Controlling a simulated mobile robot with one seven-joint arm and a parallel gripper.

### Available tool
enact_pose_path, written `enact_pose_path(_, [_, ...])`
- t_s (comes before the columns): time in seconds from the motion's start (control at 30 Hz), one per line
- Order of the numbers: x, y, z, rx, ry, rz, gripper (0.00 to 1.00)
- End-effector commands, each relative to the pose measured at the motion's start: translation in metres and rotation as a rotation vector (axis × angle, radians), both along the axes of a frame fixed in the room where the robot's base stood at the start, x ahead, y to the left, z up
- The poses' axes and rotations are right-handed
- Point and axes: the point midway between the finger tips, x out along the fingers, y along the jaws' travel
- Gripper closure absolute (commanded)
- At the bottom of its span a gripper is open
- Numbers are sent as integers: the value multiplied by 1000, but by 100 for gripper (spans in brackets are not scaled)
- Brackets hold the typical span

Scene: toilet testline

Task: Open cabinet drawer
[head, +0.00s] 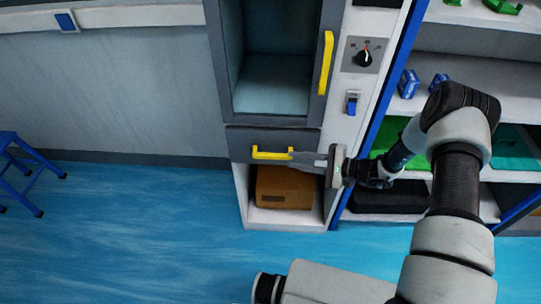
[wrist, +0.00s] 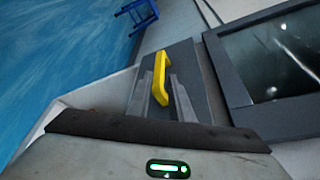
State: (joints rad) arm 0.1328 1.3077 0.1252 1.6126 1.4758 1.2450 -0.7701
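In the wrist view the two grey fingers of my gripper (wrist: 163,90) are apart, one on each side of the near end of the yellow handle (wrist: 160,72). Whether either finger touches the handle I cannot tell. The drawer front (wrist: 183,62) shows behind the handle.
The upper compartment (head: 272,84) has a yellow vertical handle (head: 326,62) at its right. A brown box (head: 285,188) sits in the open space below the drawer. A control panel (head: 364,54) and shelves stand right. A blue stool (head: 22,170) is far left; the floor before the cabinet is clear.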

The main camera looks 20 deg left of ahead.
Motion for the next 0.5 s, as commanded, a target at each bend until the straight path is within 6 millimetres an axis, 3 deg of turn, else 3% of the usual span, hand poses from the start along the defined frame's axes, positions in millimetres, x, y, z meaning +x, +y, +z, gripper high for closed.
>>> enact_pose_path(0.3, [4, 66, -15, 0, 1, 4, 80])
enact_pose_path(0.5, [6, 89, -20, -1, 0, 2, 80])
